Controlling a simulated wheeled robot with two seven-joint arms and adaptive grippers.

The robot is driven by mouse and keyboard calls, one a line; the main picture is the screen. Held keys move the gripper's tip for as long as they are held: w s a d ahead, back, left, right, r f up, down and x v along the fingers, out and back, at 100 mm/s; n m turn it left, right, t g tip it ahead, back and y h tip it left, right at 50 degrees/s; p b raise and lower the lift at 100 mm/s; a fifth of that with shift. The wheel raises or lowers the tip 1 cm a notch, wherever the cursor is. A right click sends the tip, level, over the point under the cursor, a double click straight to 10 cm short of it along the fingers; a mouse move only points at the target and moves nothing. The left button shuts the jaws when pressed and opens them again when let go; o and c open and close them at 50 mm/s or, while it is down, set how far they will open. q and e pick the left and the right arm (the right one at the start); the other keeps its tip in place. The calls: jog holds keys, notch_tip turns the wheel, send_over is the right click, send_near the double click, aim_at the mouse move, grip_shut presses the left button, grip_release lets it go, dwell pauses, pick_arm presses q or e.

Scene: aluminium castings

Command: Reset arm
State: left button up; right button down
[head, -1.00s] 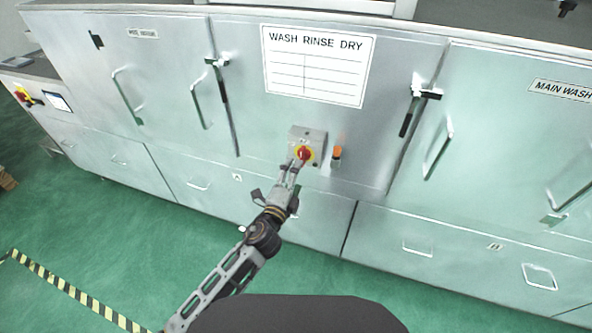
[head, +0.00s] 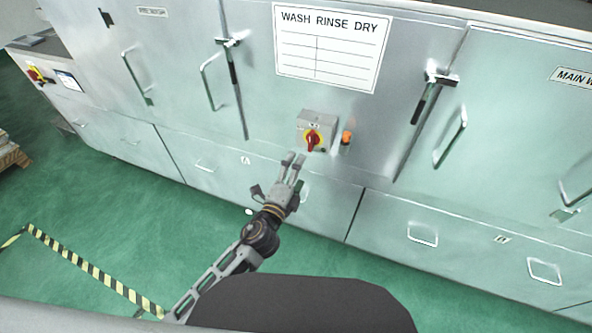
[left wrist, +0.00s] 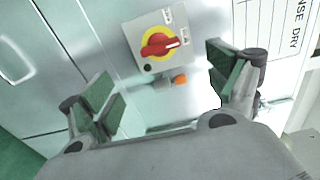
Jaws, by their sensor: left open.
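My left gripper (head: 291,165) is open and empty in the head view, just below and left of a grey switch box on the washer front. The box carries a red rotary switch (head: 312,140) on a yellow plate. In the left wrist view the red switch (left wrist: 160,43) lies beyond the open fingers (left wrist: 165,88), apart from them. My right gripper is in neither view.
A washing machine (head: 250,130) with several doors, handles and latches fills the background. A wooden pallet (head: 12,152) stands at the far left.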

pick_arm(q)
jog(key=shift+n, duration=0.4)
